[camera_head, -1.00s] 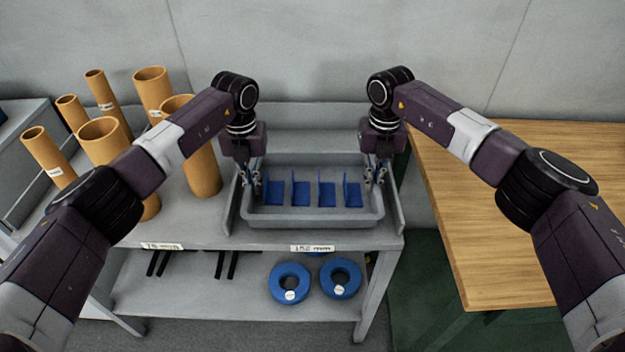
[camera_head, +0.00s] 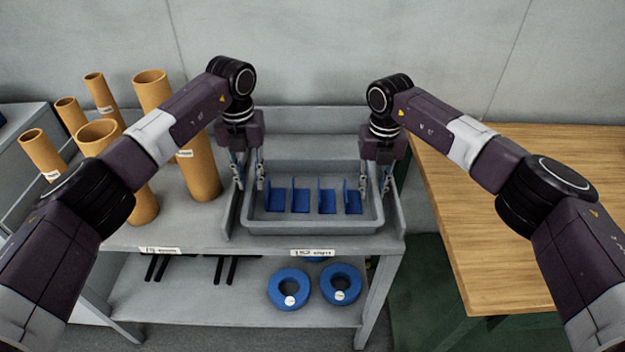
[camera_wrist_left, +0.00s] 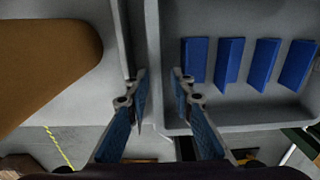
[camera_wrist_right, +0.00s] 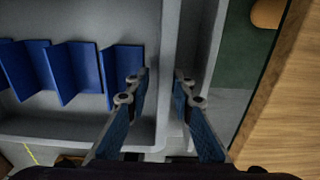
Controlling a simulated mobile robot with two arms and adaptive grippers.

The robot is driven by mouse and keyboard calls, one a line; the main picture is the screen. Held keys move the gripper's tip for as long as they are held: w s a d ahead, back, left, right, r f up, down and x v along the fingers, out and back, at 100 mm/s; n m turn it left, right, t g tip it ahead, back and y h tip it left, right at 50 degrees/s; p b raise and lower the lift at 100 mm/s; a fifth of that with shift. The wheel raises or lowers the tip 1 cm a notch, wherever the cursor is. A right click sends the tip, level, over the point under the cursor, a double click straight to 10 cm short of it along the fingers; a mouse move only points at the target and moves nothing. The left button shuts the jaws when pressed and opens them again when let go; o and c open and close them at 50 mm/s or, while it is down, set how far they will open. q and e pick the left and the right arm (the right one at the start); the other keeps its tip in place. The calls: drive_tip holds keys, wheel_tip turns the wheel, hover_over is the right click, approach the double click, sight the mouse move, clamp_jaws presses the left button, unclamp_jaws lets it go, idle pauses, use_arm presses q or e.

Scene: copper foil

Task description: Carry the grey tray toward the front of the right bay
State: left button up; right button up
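The grey tray (camera_head: 312,228) sits on the upper shelf in the right bay, between two low dividers, its front wall near the shelf's front edge. It holds several blue angled pieces (camera_head: 300,195). My left gripper (camera_head: 249,185) is open at the tray's left end; in the left wrist view its fingers (camera_wrist_left: 160,78) stand either side of the tray's left wall, not touching it. My right gripper (camera_head: 375,188) is open at the right end, and in the right wrist view its fingers (camera_wrist_right: 162,80) stand either side of the right wall. The fingertips' exact height over the rim is unclear.
Several upright brown tubes (camera_head: 202,165) stand in the bay to the left, close to my left arm. A wooden table (camera_head: 490,220) is at the right. Blue rings (camera_head: 288,288) lie on the lower shelf. A wall is behind.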

drive_tip(key=shift+r, duration=0.2)
use_arm(q)
wheel_tip(320, 180, up, 7)
drive_tip(key=shift+r, duration=0.2)
use_arm(e)
wheel_tip(320, 180, up, 12)
drive_tip(key=shift+f, duration=0.2)
